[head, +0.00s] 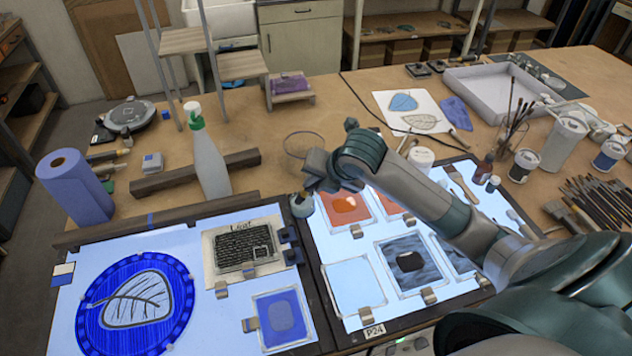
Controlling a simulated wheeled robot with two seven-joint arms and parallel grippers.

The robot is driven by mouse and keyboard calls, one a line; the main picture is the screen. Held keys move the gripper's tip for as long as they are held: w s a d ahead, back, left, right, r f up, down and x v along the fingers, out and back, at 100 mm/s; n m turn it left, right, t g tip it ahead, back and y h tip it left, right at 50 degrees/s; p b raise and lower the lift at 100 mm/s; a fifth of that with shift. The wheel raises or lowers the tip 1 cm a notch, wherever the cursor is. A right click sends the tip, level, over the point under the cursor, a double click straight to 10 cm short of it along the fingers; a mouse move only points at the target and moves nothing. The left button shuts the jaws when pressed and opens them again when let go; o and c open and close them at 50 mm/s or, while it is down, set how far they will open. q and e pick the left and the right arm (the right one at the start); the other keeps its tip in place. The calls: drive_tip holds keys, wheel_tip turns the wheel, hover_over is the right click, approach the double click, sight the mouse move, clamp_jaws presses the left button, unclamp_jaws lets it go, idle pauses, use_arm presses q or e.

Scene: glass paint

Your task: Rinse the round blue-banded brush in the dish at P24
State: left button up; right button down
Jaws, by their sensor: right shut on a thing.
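My right arm reaches in from the right. Its dark gripper (318,181) is shut near the upper left corner of the right light panel (318,262). The thing in its jaws is mostly hidden by the gripper, so I cannot make out the brush or its blue band. A small round grey dish or jar (302,206) stands just below and left of the fingertips. I cannot tell whether the held thing touches it. The P24 label (374,331) is on the panel's front edge. My left gripper is not in view.
A white bottle with a green cap (207,158) stands left, by a dark wooden bar (165,182). Glass pieces, including an orange one (345,208), lie on the lit panel. A brush jar (513,135) and several loose brushes (590,200) are at right.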

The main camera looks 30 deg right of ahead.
drive_tip(key=shift+s+a, duration=0.25)
idle(0.7)
drive_tip(key=shift+w+d, duration=0.5)
idle(0.6)
drive_tip(key=shift+s+a, duration=0.45)
drive_tip(key=shift+s, duration=0.05)
drive_tip(key=shift+w+d, duration=0.1)
drive_tip(key=shift+w, duration=0.05)
drive_tip(key=shift+w+d, duration=0.4)
drive_tip(key=shift+s+a, duration=0.1)
idle(0.4)
drive_tip(key=shift+s+a, duration=0.45)
